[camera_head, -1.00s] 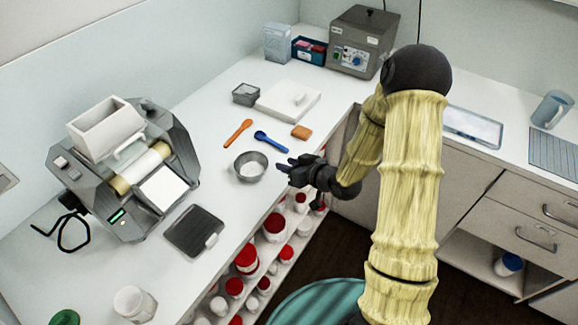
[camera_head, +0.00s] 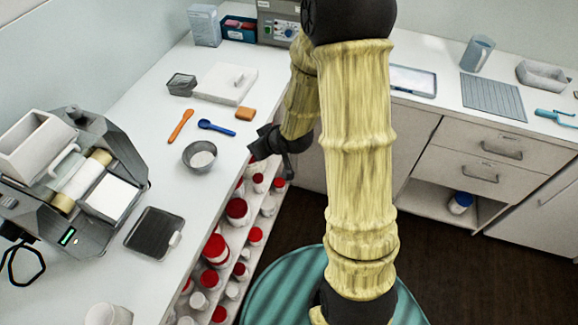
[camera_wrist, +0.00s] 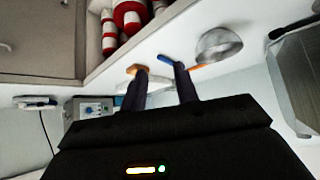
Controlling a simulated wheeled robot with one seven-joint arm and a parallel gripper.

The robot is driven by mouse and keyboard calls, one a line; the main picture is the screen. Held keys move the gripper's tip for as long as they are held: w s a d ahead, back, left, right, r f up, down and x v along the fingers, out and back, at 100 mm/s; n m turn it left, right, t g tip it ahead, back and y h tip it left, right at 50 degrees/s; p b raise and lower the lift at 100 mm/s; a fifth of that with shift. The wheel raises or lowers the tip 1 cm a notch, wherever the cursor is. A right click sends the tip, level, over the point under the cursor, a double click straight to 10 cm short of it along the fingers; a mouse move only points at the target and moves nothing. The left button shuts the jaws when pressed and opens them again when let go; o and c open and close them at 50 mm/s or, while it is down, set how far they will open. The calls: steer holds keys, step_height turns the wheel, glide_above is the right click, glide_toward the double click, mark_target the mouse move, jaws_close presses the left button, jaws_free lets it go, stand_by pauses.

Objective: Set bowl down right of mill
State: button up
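The small grey metal bowl (camera_head: 200,156) with white contents stands upright on the white counter, to the right of the mill (camera_head: 72,185). The bowl also shows in the wrist view (camera_wrist: 219,45), to the right of my fingers. The mill is dark grey with a white hopper and light rollers. My gripper (camera_head: 262,146) is to the right of the bowl, near the counter's front edge, apart from it. In the wrist view my gripper (camera_wrist: 162,82) has its two fingers spread with nothing held between them.
A blue spoon (camera_head: 216,127), an orange spoon (camera_head: 180,126) and an orange block (camera_head: 245,114) lie behind the bowl. Shelves with red-lidded jars (camera_head: 237,210) are below the counter edge.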

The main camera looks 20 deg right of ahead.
steer(key=s+d+r+m+g+h, duration=0.1)
steer(key=s+d+r+m+g, duration=0.1)
steer(key=s, duration=0.6)
steer(key=s+d+r+m+g+h, duration=0.1)
steer(key=s+r+m+g+h, duration=0.1)
steer(key=s+r, duration=0.3)
steer(key=s+g, duration=0.1)
steer(key=s, duration=0.2)
steer(key=shift+d+r, duration=0.25)
steer(key=shift+d, duration=0.1)
